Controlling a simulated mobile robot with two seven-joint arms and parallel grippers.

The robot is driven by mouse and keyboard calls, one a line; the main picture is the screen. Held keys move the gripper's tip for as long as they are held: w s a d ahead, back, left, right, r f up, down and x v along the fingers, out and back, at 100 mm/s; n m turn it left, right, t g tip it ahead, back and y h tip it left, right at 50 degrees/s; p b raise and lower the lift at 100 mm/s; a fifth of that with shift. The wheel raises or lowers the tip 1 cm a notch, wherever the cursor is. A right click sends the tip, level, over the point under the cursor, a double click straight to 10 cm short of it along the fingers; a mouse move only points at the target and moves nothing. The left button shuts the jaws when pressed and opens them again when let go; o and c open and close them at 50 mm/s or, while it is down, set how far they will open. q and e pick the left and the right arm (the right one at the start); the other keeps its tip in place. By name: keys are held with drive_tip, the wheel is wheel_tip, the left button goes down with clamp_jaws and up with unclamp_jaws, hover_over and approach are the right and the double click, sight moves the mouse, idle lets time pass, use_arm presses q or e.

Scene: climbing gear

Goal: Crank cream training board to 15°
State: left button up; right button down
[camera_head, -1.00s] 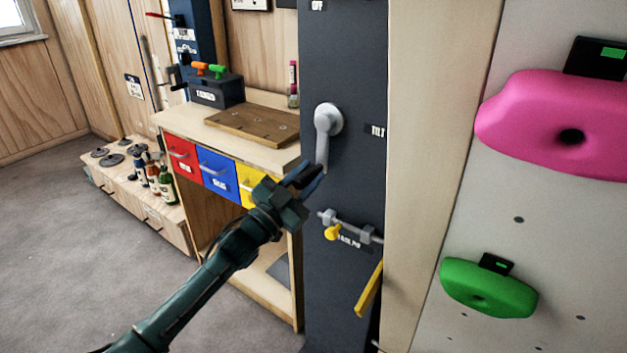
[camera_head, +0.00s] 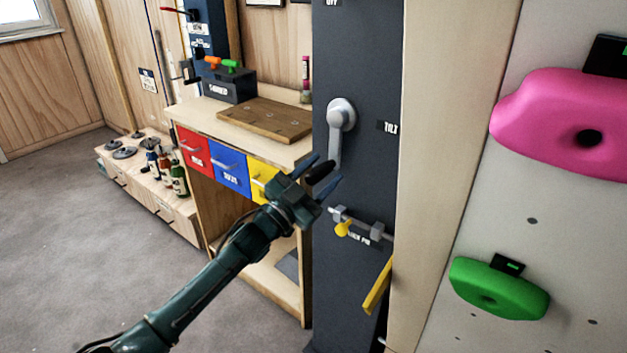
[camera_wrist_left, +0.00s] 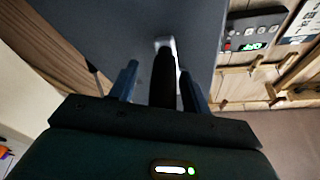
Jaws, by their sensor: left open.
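The cream training board (camera_head: 545,225) stands at the right, with a pink hold (camera_head: 560,110) and a green hold (camera_head: 500,288). The grey crank (camera_head: 341,116) is on the dark post beside it, its arm hanging down to a black grip (camera_head: 321,171). My left gripper (camera_head: 325,172) is open at the crank's lower end, with its fingers on either side of the black grip. The left wrist view shows the black grip (camera_wrist_left: 163,80) between the two blue fingers, the crank arm behind it. Contact cannot be told. My right gripper is out of view.
A yellow-knobbed lock pin (camera_head: 343,229) and a yellow bar (camera_head: 377,287) are on the post (camera_head: 355,55) below the crank. A workbench (camera_head: 212,116) with coloured drawers stands left of it. The grey floor (camera_head: 95,215) at the left is clear.

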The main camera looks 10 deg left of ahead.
use_arm(q)
drive_tip(key=v, duration=1.3)
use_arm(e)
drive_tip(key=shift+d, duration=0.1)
